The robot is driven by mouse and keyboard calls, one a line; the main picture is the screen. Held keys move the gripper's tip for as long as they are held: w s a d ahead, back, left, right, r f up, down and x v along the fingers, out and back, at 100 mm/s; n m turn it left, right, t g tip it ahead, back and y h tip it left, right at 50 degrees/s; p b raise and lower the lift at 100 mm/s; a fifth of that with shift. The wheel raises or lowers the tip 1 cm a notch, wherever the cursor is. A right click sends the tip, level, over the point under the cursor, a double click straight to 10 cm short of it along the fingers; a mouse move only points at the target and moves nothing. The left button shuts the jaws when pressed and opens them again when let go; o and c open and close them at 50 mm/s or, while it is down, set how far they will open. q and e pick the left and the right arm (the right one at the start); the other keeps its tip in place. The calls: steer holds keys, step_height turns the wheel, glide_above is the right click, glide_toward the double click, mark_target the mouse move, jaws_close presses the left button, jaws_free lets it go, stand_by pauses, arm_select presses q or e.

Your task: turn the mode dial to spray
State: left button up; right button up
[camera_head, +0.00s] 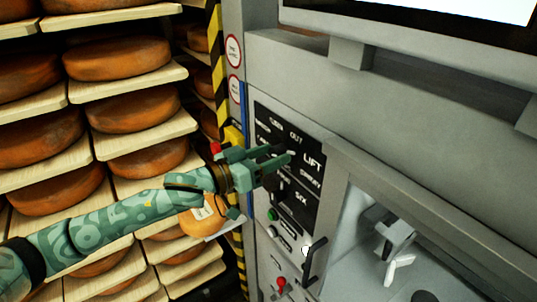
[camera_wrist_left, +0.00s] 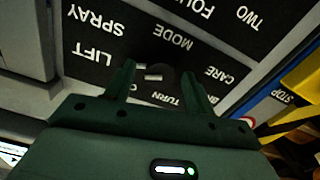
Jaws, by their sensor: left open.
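The black control panel (camera_head: 312,151) is on the grey machine front, with white labels including LIFT and SPRAY. In the left wrist view the panel (camera_wrist_left: 215,45) appears upside down, with MODE, SPRAY, LIFT, CARE and TURN readable. The dark mode dial (camera_wrist_left: 164,74), with small pale marks, lies between my fingertips. Its pointing direction is hard to tell. My left gripper (camera_head: 284,158) is open at the panel, its fingers (camera_wrist_left: 157,72) on either side of the dial. Contact cannot be made out. In the head view the gripper hides the dial. My right gripper is not in view.
Shelves of orange cheese wheels (camera_head: 118,60) fill the left. A yellow-black striped post (camera_head: 217,50) stands between shelves and machine. Below the panel are a green button (camera_head: 272,214), a black handle (camera_head: 314,260) and a red knob (camera_head: 281,283). An open bay (camera_head: 365,225) lies right.

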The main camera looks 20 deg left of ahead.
arm_select(q)
steer(key=c, duration=1)
steer(key=shift+o, duration=0.2)
steer(key=shift+r+m+p, duration=0.15)
steer(key=shift+m+p, duration=0.6)
steer(key=shift+m, duration=0.05)
steer(key=shift+m+p, duration=0.75)
steer(key=shift+m, duration=0.45)
steer(key=shift+m+p, duration=0.55)
steer(key=shift+m, duration=0.65)
steer(key=shift+m+p, duration=0.35)
steer(key=shift+m, duration=0.85)
